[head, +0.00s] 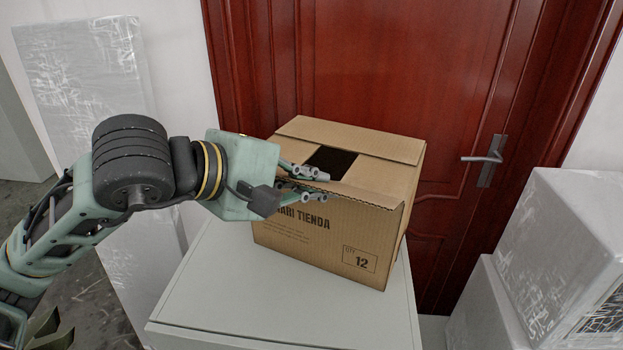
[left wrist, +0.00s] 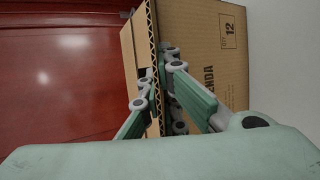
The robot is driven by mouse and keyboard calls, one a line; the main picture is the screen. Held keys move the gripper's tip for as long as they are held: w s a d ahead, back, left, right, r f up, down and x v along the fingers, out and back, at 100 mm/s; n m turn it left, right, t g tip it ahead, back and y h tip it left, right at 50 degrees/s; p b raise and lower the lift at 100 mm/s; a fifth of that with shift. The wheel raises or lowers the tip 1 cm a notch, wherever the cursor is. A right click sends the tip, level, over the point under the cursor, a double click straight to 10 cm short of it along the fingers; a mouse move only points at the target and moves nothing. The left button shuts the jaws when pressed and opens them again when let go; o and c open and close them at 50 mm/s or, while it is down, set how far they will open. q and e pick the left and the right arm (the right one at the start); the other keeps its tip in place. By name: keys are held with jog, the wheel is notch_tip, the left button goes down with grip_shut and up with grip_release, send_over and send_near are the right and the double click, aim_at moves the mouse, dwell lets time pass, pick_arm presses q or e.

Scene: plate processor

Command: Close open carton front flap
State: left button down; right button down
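The brown carton (head: 330,240) stands on a white cabinet, and it also shows in the left wrist view (left wrist: 212,45). Its top is partly open, with a dark gap (head: 332,160) between the flaps. The back flap (head: 350,137) lies roughly flat. The front flap (head: 365,194) is tilted up, its corrugated edge (left wrist: 152,30) clear in the left wrist view. My left gripper (head: 308,185) is at the left part of this flap. Its fingers (left wrist: 158,80) lie on either side of the flap edge and look shut on it. My right gripper is not in view.
The white cabinet top (head: 215,290) is bare at the carton's left and front. A red door (head: 400,70) with a handle (head: 485,158) stands close behind. Wrapped white boxes (head: 570,260) stand at the right, and a wrapped panel (head: 90,70) at the left.

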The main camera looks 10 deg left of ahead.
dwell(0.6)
pick_arm(q)
jog(key=shift+w+d+r+g+y+p, duration=0.1)
jog(key=shift+w+r+g+y+p, duration=0.1)
jog(key=shift+r+g+p, duration=0.3)
jog(key=shift+w+d+r+g+y+p, duration=0.1)
jog(key=shift+r+y+p, duration=0.1)
jog(key=shift+p, duration=0.45)
jog(key=g+p, duration=0.1)
jog(key=w+r+n+g+y+p, duration=0.1)
jog(key=p, duration=0.1)
jog(key=shift+d+g, duration=0.1)
jog(key=shift+g, duration=0.2)
jog(key=shift+w+d+r+g+y+p, duration=0.1)
jog(key=shift+w+g+y+p, duration=0.25)
jog(key=shift+g+p, duration=0.3)
jog(key=shift+n+g+y+p, duration=0.25)
jog(key=shift+n+g+p, duration=0.05)
jog(key=shift+g, duration=0.05)
jog(key=shift+w, duration=0.1)
jog(key=c, duration=2)
grip_release()
